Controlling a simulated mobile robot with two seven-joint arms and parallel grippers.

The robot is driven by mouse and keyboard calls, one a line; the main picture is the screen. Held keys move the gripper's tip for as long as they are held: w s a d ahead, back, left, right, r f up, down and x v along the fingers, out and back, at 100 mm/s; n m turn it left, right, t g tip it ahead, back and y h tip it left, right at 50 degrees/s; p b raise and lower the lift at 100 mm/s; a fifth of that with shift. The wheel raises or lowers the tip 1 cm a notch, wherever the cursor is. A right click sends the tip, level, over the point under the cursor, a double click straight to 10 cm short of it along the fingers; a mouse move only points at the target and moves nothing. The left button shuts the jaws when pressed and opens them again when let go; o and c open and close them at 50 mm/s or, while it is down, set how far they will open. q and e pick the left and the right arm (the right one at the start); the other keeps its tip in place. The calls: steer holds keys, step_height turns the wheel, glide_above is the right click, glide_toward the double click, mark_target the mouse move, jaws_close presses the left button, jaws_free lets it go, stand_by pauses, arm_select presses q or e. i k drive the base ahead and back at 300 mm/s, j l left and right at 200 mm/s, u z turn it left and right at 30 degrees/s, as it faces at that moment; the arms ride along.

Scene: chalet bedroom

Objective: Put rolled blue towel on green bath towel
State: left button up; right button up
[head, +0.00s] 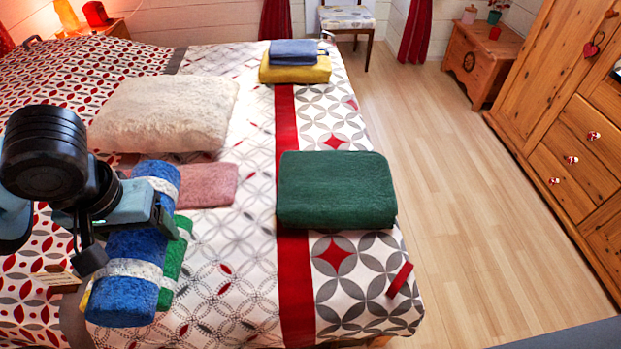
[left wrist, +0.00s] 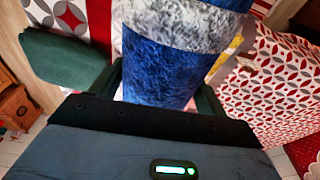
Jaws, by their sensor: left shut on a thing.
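The rolled blue towel (head: 128,303) with white bands is at the left of the head view. My left gripper (head: 140,212) is shut around its middle. In the left wrist view, the blue towel (left wrist: 155,75) fills the space between the fingers. The folded green bath towel (head: 335,190) lies flat on the bed, to the right of my left gripper, with its top bare. It also shows at the left of the wrist view (left wrist: 62,58). A gap of patterned bedspread separates the two towels. My right gripper is in neither view.
A rolled green towel (head: 178,258) is partly hidden behind the blue roll. A pink towel (head: 210,185) and a cream pillow (head: 165,115) lie behind it. Folded blue (head: 293,52) and yellow (head: 295,72) towels are stacked at the back.

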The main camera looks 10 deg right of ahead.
mark_target(357, 185)
steer(key=k+l, duration=0.1)
steer(key=l, duration=0.35)
steer(key=k+l, duration=0.15)
steer(key=l, duration=0.25)
steer(key=k+l, duration=0.1)
steer(key=l, duration=0.75)
steer(key=i+l+u, duration=0.15)
steer(key=l, duration=0.25)
steer(key=i+l, duration=0.7)
